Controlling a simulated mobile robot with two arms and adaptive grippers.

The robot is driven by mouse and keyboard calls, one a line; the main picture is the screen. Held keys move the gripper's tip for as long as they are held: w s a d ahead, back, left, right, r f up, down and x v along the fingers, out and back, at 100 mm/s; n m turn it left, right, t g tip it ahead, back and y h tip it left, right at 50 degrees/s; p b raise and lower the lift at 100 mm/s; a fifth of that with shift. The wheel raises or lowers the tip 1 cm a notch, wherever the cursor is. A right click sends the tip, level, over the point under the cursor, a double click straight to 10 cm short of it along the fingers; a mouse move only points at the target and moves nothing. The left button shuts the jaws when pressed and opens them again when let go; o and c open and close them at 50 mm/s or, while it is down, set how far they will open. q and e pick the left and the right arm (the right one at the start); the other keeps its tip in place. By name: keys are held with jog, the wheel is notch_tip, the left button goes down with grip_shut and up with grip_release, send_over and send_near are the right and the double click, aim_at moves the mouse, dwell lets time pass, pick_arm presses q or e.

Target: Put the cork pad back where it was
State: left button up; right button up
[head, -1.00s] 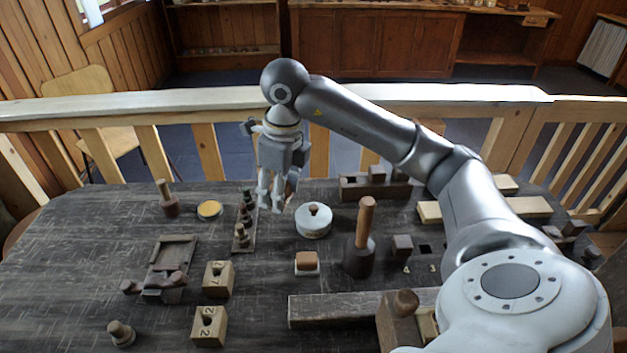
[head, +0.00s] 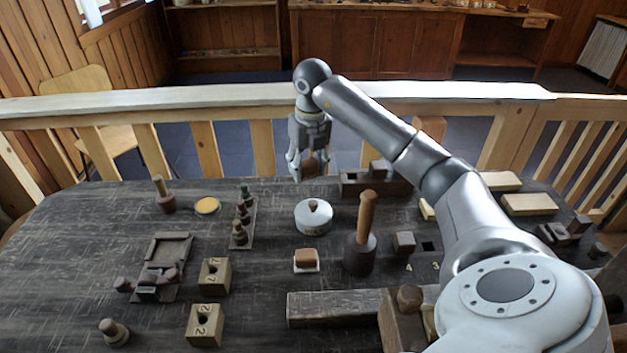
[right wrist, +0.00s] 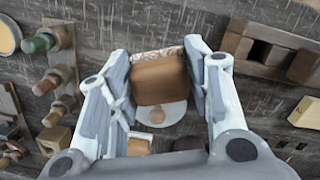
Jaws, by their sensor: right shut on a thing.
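My right gripper (head: 308,172) is shut on a brown, block-like thing with a pale speckled edge, which looks like the cork pad (head: 310,165). It holds the pad in the air over the far part of the table. In the right wrist view the pad (right wrist: 160,80) sits between the two fingers (right wrist: 163,85). Beyond it, partly hidden by it, is the white round pot with a brown knob (right wrist: 160,112). In the head view this pot (head: 314,218) stands nearer than the gripper. My left gripper is not in view.
A spool rack (head: 242,225) and a yellow-topped disc (head: 207,206) lie left of the pot. A brown block on a white base (head: 306,260), a tall-handled mallet (head: 364,240) and numbered wooden blocks (head: 214,277) stand nearer. A dark wooden holder (head: 350,186) is right of the gripper.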

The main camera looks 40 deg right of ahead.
send_over(313, 190)
jog(key=f, duration=0.5)
jog(key=shift+s+a, duration=0.15)
jog(key=shift+s, duration=0.05)
jog(key=shift+f+p, duration=0.55)
jog(key=shift+f, duration=1.05)
jog(key=shift+f, duration=0.1)
jog(key=o, duration=1)
jog(key=r, duration=0.4)
jog(key=s+r, duration=0.1)
jog(key=r, duration=0.7)
jog(key=shift+s+a+r, duration=0.1)
jog(key=shift+s+a, duration=0.05)
jog(key=shift+s, duration=0.05)
